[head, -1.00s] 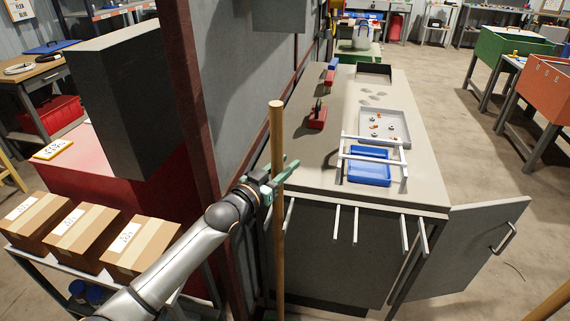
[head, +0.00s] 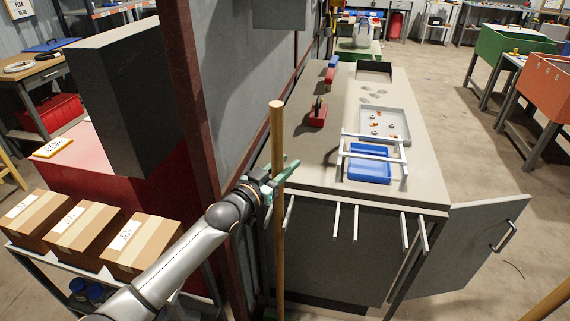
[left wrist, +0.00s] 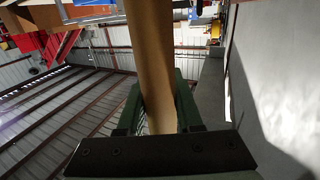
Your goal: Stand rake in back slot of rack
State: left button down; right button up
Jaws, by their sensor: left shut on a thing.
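The rake shows as a long light-brown wooden pole (head: 277,220), standing nearly upright at the left front corner of the workbench. Its head is out of sight below the picture. My left gripper (head: 278,174), with green fingers, is shut around the upper part of the pole. In the left wrist view the pole (left wrist: 152,60) runs between the green fingers (left wrist: 158,100). Pale rods (head: 355,222) stick out from the bench front in spaced groups, with gaps between them. They look like the rack, but I cannot tell which gap is the back slot. My right gripper is not in view.
The grey workbench (head: 425,170) holds a blue bin (head: 369,176), a grey tray (head: 407,137) and a red clamp-like tool (head: 317,115). Its cabinet door (head: 480,248) stands open. Cardboard boxes (head: 140,245) sit on a cart at left. Another wooden pole (head: 553,302) shows at lower right.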

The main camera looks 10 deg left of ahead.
pick_arm(q)
jog(key=shift+r, duration=0.3)
jog(key=c, duration=0.8)
grip_release()
jog(key=o, duration=0.3)
jog(key=shift+f, duration=0.15)
jog(key=shift+o, duration=0.3)
jog(key=shift+f, duration=0.35)
jog(key=o, duration=0.4)
jog(key=shift+r, duration=0.15)
jog(key=shift+o, duration=0.2)
jog(key=shift+r, duration=0.1)
